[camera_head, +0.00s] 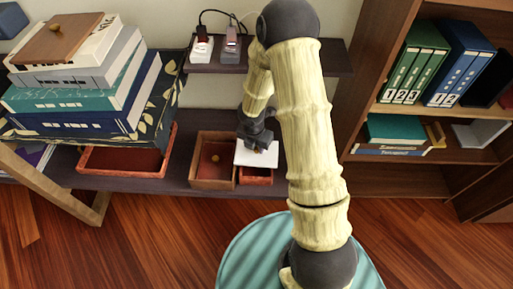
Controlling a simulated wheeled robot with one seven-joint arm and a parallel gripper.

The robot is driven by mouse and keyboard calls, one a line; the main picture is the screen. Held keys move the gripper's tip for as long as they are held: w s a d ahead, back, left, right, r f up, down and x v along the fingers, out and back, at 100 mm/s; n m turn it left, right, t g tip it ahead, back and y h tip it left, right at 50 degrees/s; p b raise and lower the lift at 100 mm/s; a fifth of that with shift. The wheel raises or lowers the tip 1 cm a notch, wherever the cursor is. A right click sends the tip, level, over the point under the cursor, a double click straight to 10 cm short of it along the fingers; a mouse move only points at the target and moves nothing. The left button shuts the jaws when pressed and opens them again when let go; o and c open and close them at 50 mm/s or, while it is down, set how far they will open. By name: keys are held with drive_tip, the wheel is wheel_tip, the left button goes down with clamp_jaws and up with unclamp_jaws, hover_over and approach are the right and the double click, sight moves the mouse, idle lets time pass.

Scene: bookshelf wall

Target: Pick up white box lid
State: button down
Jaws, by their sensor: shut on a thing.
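The white box lid (256,158) is a small flat white panel with a brownish knob near its top edge. It is in the middle of the head view, over or on a small reddish box (255,177) on the low dark shelf. My gripper (259,143) is at the lid's knob and shut on it. The fingertips are small and partly hidden by my arm. I cannot tell whether the lid rests on the box or is lifted a little above it.
An open brown box (213,181) with a knob inside stands just left. A red tray (110,162) and a tall book stack (95,75) are further left. Chargers (202,48) sit on an upper shelf (320,60). A bookcase (440,175) stands right.

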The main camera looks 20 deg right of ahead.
sight(257, 148)
wheel_tip(257, 148, up, 9)
drive_tip(key=p, duration=0.4)
drive_tip(key=shift+f, duration=0.15)
drive_tip(key=m, duration=0.5)
drive_tip(key=shift+w+d+g, duration=0.4)
drive_tip(key=m, duration=0.7)
drive_tip(key=w+m+g, duration=0.1)
drive_tip(key=m, duration=0.7)
drive_tip(key=a+m+g+y, duration=0.1)
drive_tip(key=m, duration=0.6)
drive_tip(key=shift+w+r, duration=0.3)
drive_tip(key=shift+w, duration=0.05)
drive_tip(key=shift+d, duration=0.1)
